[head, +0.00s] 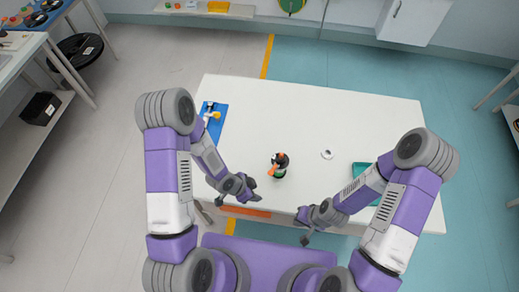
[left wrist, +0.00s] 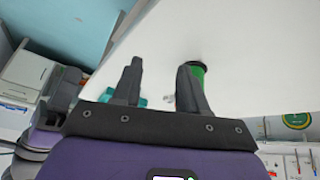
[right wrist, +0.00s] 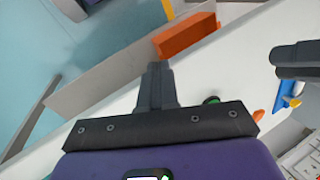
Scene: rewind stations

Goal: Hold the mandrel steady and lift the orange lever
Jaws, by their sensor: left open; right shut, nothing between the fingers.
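A small upright stand with a black top, an orange lever (head: 275,169) and a green base (head: 280,175) sits near the middle of the white table. I take its black upper part (head: 283,159) as the mandrel, though it is small. My left gripper (head: 252,191) is open and empty, just left of and nearer than the stand. In the left wrist view the green body (left wrist: 198,73) is partly hidden behind the right finger. My right gripper (head: 304,235) is shut and empty at the table's front edge, apart from the stand. In the right wrist view the orange lever (right wrist: 258,116) shows partly.
A white ring (head: 327,154) lies right of the stand. A green tray (head: 361,168) is at the table's right, partly behind my right arm. A blue board (head: 217,125) with a small fixture lies at the left. An orange bin (head: 245,211) sits at the front edge. The table's back is clear.

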